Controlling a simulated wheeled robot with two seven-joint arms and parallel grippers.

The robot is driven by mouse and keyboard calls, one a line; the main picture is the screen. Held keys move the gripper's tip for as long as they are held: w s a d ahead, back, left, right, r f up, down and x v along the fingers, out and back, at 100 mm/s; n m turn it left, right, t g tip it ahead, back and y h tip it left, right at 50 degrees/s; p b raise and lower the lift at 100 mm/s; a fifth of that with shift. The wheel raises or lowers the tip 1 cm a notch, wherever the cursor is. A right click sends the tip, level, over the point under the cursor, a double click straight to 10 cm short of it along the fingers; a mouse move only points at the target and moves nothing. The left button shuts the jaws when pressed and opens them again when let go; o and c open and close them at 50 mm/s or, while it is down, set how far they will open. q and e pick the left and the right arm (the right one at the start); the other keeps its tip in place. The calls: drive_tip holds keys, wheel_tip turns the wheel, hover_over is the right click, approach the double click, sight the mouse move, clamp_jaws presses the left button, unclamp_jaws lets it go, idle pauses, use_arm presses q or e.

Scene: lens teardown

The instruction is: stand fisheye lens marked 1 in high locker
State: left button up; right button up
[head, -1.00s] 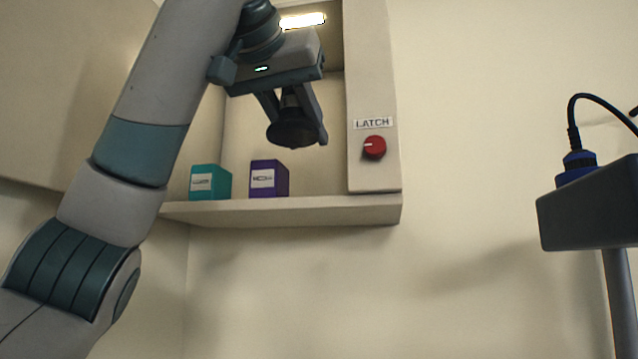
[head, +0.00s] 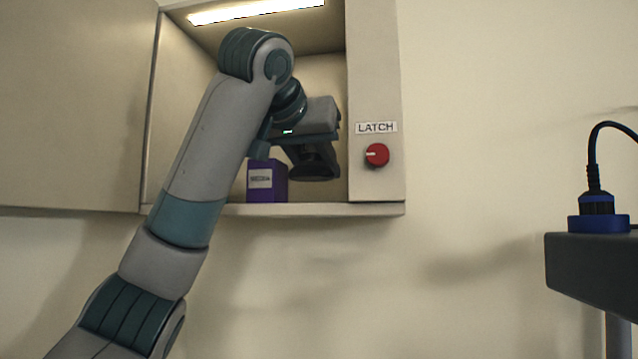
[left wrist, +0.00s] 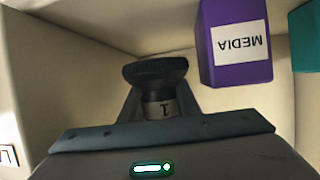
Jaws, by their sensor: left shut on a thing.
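My left gripper (head: 306,158) reaches into the open high locker (head: 225,209) and is shut on a dark lens (head: 314,173). In the left wrist view the gripper (left wrist: 160,112) holds the lens (left wrist: 155,70) by its narrower part, which carries the mark "1". Its wide end points away from the gripper. In the head view the lens hangs wide end down, to the right of the purple box, seemingly a little above the locker floor. Whether it touches the floor cannot be told. My right gripper is not in view.
The purple box (head: 266,181) labelled MEDIA stands on the locker floor, close to the lens; it also shows in the left wrist view (left wrist: 236,72). A teal box (left wrist: 306,38) is beyond it. The red latch knob (head: 377,155) is on the right front panel. The door (head: 70,105) stands open left.

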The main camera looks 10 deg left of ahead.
use_arm(q)
drive_tip(key=shift+f, duration=0.25)
drive_tip(key=shift+s, duration=0.1)
drive_tip(key=shift+f, duration=0.1)
wheel_tip(320, 180, down, 2)
drive_tip(key=shift+f+p, duration=0.1)
drive_tip(key=shift+p, duration=0.5)
drive_tip(key=shift+f+p, duration=0.15)
drive_tip(key=shift+p, duration=0.2)
drive_tip(key=shift+w+f, duration=0.25)
drive_tip(key=shift+f, duration=0.15)
drive_tip(key=shift+f, duration=0.1)
